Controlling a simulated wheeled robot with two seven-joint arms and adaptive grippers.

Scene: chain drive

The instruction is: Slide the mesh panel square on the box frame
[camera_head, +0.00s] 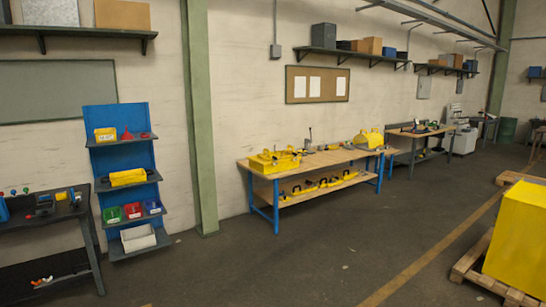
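Neither of my grippers shows in the head view. I cannot make out a mesh panel or a box frame for certain. A yellow boxy assembly (274,162) sits on the left end of the wooden-topped workbench (325,160), too small to tell its parts. A yellow rounded housing (369,139) stands at the bench's right end. Several yellow parts (322,184) lie on the bench's lower shelf.
A large yellow block (519,240) stands on a wooden pallet (470,267) at the right. A blue rack (115,155) with bins stands left of a green column (200,120). A dark table (45,214) is at far left. The floor (290,265) ahead is clear.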

